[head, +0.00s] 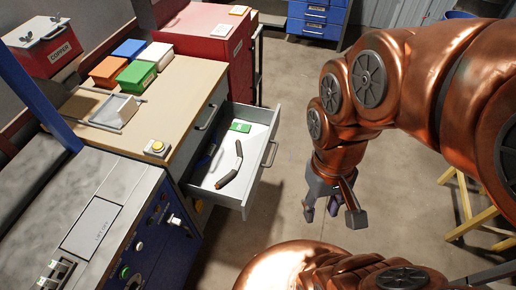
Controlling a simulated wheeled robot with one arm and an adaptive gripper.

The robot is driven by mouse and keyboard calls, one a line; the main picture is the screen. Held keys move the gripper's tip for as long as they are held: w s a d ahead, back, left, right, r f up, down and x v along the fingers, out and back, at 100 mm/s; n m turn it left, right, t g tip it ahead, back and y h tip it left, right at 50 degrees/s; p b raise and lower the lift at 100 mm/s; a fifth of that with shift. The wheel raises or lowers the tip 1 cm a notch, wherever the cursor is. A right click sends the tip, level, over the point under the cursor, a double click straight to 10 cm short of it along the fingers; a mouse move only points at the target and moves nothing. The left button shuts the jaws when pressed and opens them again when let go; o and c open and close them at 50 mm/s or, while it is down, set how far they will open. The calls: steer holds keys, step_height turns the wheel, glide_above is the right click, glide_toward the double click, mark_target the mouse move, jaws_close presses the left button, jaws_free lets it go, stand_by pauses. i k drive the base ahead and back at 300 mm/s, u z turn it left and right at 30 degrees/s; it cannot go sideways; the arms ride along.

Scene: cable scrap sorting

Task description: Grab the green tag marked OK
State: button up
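A small green tag (240,127) lies flat in the open white drawer (262,172), near its back. Its marking is too small to read. My gripper (333,214) is open and empty, pointing down over open floor to the right of the drawer. It is well apart from the tag and the drawer.
A dark bent tool (231,172) lies in the drawer below the tag. The wooden bench top (185,95) holds orange, blue, green and white boxes and a scoop-like tray (114,110). A red cabinet (208,48) stands behind. Yellow stands (468,205) are at right.

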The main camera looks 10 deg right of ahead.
mark_target(236, 127)
steer(key=z, duration=1.4)
steer(key=i, duration=1.8)
steer(key=u, duration=4.05)
